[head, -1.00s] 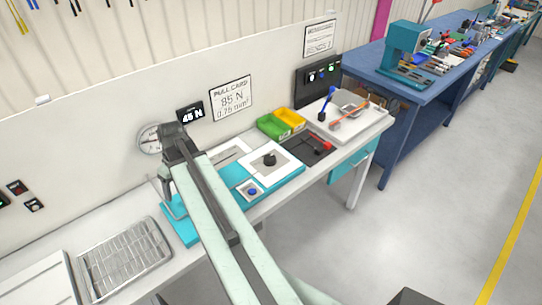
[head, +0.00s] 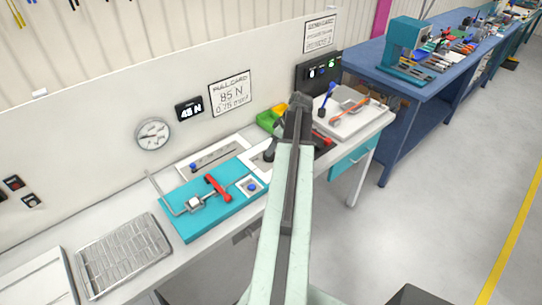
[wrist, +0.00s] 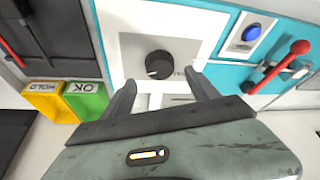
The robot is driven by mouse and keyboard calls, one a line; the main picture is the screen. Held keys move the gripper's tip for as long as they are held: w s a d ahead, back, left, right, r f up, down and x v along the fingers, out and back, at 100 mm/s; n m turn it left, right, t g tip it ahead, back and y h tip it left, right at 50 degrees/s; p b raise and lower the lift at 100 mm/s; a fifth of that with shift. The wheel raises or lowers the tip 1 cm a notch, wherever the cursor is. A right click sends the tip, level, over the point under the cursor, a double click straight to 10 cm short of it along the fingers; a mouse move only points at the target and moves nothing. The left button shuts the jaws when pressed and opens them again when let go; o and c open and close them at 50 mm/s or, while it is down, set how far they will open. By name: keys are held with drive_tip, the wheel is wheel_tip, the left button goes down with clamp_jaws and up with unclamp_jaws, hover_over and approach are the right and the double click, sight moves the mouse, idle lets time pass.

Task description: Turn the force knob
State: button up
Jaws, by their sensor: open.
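The force knob (wrist: 158,65) is a round black knob with a pale pointer mark, on a white plate (wrist: 205,30) in the wrist view. In the head view my arm partly covers the knob (head: 269,155). My gripper (wrist: 163,92) is open and empty, its two dark fingers apart on either side below the knob in the picture. I see no contact with the knob. The small display (head: 189,110) reads 45 N. The pull card (head: 231,92) beside it reads 85 N, 0.75 mm².
A blue button (wrist: 252,33) and a red lever (wrist: 292,55) sit right of the knob in the wrist view. Yellow (wrist: 52,100) and green (wrist: 87,98) bins are at left. A teal fixture (head: 190,226), a dial gauge (head: 153,134) and a metal tray (head: 124,256) are left of my arm.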

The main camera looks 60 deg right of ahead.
drive_tip(key=b+x, duration=0.3)
drive_tip(key=x, duration=0.2)
drive_tip(key=shift+f+b, duration=0.3)
drive_tip(key=shift+b, duration=0.1)
drive_tip(key=shift+r, duration=0.15)
drive_tip(key=c, duration=1.4)
drive_tip(key=shift+o, duration=0.2)
